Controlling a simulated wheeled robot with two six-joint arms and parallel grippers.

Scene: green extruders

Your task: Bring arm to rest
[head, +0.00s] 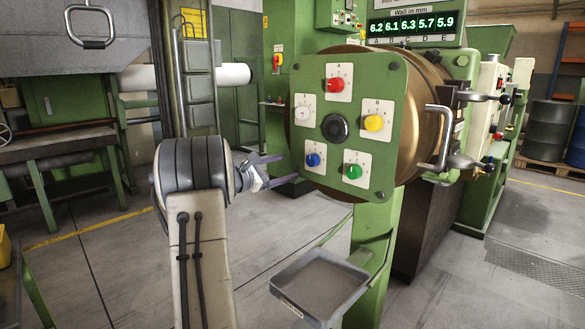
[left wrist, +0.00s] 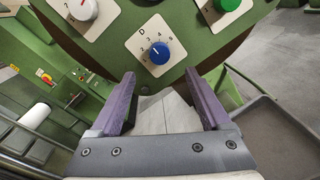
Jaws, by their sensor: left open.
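My left arm comes up from the bottom of the head view, and its gripper (head: 272,170) is just left of the green control panel (head: 318,79). In the left wrist view the left gripper (left wrist: 158,85) has two purple fingers spread apart, with nothing between them but floor. The blue knob (left wrist: 160,52), marked D, is beyond the fingertips and apart from them. In the head view the panel carries a red knob (head: 335,85), a yellow knob (head: 373,123), a green knob (head: 353,172), a blue knob (head: 313,160) and a white knob (head: 302,111). My right gripper is not seen.
A grey tray (head: 359,273) juts out below the panel. A metal handle (head: 441,137) sticks out at the panel's right. A digital wall-thickness display (head: 412,25) is above. Open floor (head: 285,235) lies between arm and tray.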

